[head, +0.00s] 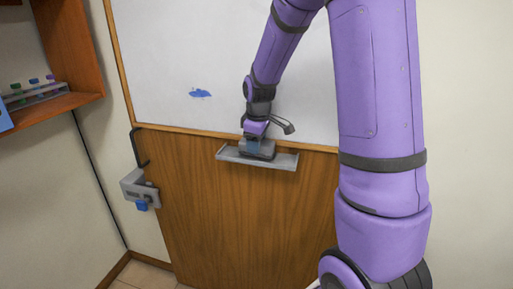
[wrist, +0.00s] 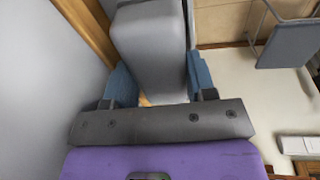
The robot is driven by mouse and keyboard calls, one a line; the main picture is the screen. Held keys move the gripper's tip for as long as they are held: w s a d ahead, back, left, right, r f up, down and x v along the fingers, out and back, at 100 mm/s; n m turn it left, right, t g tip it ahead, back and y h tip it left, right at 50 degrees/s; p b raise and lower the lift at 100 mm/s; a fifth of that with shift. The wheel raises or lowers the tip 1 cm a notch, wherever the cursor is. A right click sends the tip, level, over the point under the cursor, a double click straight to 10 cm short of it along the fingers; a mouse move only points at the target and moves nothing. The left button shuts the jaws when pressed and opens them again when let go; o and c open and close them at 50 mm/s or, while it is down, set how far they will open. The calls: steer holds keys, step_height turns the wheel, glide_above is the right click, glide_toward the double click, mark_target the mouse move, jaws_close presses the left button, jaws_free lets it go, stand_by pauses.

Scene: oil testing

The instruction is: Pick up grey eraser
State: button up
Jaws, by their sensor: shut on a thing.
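The grey eraser (head: 262,151) is at the grey tray (head: 287,161) under the whiteboard in the head view. My gripper (head: 256,139) is above the tray and shut on the eraser. In the wrist view the eraser (wrist: 150,50) sits between the two blue finger pads of my gripper (wrist: 160,82), with a pad against each side. I cannot tell whether the eraser still touches the tray.
The whiteboard (head: 160,50) has a blue mark (head: 200,93) on it. A grey metal bracket (head: 138,187) with a blue part is at the panel's left edge. A wooden shelf (head: 75,50) with colored tubes is at the far left.

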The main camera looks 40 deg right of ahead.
steer(key=shift+r, duration=0.7)
steer(key=s+a, duration=0.3)
steer(key=s, duration=0.4)
steer(key=s+a+r, duration=0.1)
steer(key=s+a, duration=0.2)
steer(key=s, duration=0.4)
steer(key=shift+s+r, duration=0.25)
steer(key=shift+s, duration=0.15)
